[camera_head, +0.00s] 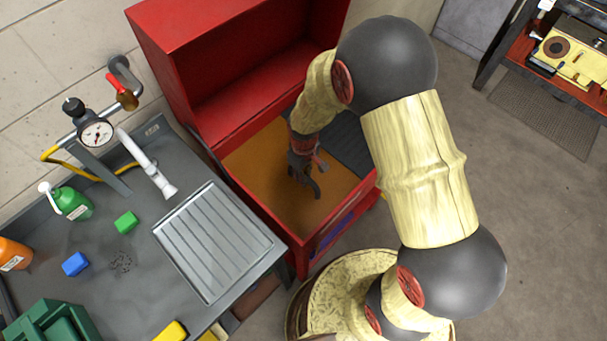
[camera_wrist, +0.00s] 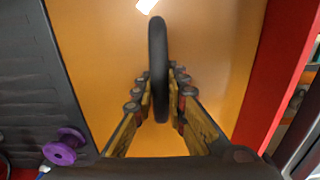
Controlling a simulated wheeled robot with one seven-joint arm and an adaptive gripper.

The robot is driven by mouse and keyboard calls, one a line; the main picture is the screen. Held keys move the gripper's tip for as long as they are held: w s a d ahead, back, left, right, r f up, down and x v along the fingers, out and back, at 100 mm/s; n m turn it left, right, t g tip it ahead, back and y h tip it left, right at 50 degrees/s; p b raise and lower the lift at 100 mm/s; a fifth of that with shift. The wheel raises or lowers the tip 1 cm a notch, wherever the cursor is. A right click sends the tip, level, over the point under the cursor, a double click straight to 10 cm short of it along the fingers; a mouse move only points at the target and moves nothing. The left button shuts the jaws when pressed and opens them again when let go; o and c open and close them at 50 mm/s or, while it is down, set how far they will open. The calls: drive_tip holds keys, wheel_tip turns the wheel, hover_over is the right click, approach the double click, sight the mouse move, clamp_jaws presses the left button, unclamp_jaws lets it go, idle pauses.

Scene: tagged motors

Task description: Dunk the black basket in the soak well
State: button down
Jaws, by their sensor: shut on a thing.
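The soak well is the red washer's tank, with flat orange-brown liquid (camera_head: 250,165) inside red walls; the liquid also fills the middle of the wrist view (camera_wrist: 105,60). My gripper (camera_head: 303,168) points down into the tank, low over the liquid. In the wrist view my gripper (camera_wrist: 160,98) is shut on a black upright loop (camera_wrist: 158,50), which looks like the black basket's handle. No basket body shows in either view. I cannot tell how deep it sits; the opaque liquid or my gripper hides what is below.
A dark ribbed shelf (camera_head: 345,145) adjoins the liquid on the right, with a purple round part (camera_wrist: 62,152) in the wrist view. The red hood (camera_head: 245,80) rises behind the tank. A grey bench (camera_head: 110,225) with a drain tray (camera_head: 218,240) and bottles stands left.

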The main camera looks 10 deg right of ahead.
drive_tip(key=shift+w+f, duration=0.1)
drive_tip(key=shift+f, duration=0.2)
drive_tip(key=shift+r, duration=0.15)
wheel_tip(320, 180, up, 22)
drive_tip(key=p, duration=1.5)
idle(1.0)
idle(2.3)
